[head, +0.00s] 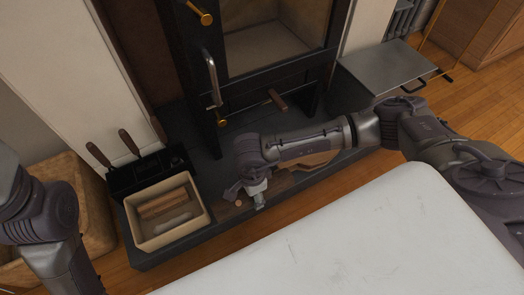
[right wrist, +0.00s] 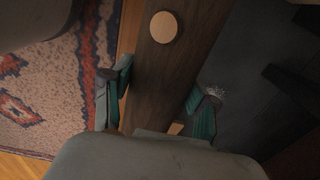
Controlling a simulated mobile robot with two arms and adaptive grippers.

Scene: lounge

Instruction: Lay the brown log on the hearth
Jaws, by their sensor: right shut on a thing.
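My right gripper (head: 248,194) is shut on the brown log (head: 230,213), near the front edge of the dark hearth (head: 162,256). In the right wrist view the dark brown log (right wrist: 160,80) runs lengthwise between the two fingers (right wrist: 160,105), with a pale round cut face on its side. The hearth's dark surface (right wrist: 240,75) shows to the right of the log there. I cannot tell whether the log touches the hearth. My arm hides part of the log in the head view. My left arm shows at the lower left, but its gripper is out of view.
A cream box (head: 141,239) holding several pieces stands on the hearth's left, by a black holder (head: 128,178) with wooden-handled tools. The black stove (head: 245,85) stands behind. A white surface (head: 340,245) fills the front. A patterned rug (right wrist: 50,90) shows in the wrist view.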

